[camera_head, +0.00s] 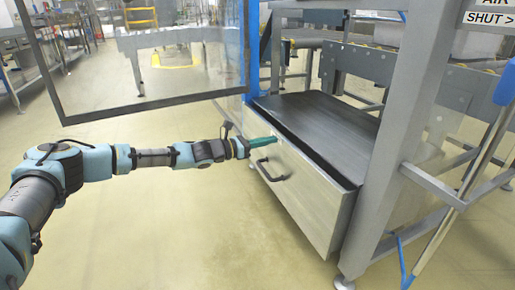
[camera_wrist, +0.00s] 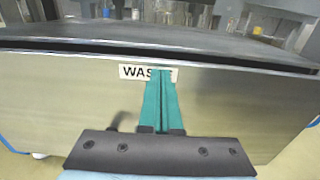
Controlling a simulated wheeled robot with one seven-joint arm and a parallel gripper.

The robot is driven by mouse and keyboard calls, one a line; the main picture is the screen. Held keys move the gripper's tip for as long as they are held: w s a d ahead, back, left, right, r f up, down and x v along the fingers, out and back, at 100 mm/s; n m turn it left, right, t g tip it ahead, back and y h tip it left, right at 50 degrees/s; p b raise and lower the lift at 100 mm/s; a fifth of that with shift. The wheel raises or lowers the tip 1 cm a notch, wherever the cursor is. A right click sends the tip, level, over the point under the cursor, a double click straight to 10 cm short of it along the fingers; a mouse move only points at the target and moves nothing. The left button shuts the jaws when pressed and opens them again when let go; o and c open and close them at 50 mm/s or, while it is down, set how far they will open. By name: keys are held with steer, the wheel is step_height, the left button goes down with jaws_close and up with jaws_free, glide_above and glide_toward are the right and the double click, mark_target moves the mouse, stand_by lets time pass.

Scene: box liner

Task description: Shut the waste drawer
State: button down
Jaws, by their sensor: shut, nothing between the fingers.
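The waste drawer (camera_head: 310,205) is a grey metal drawer low in the machine frame. It stands out from the frame, with a dark gap along its top edge. A black bar handle (camera_head: 270,170) is on its front. In the wrist view the drawer front (camera_wrist: 60,90) fills most of the picture, with a label reading "WAS" (camera_wrist: 132,72), partly hidden by the fingers. My gripper (camera_head: 274,140) has green fingers, shut and empty, at the upper part of the drawer front, above the handle. The fingers (camera_wrist: 161,75) overlap the label; whether they touch the front I cannot tell.
A dark flat top (camera_head: 320,130) lies above the drawer. A grey upright post (camera_head: 400,120) stands right of it. A clear framed door (camera_head: 140,60) hangs open at upper left, above my arm. The floor (camera_head: 170,230) in front is clear.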

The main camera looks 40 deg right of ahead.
mark_target(283, 136)
steer(key=shift+s+d, duration=0.1)
steer(key=shift+d, duration=0.15)
steer(key=p+x, duration=0.1)
steer(key=x, duration=0.3)
steer(key=shift+s+d+p, duration=0.2)
steer(key=shift+d+p, duration=0.1)
steer(key=shift+d+r, duration=0.1)
steer(key=shift+d, duration=0.1)
steer(key=shift+r, duration=0.1)
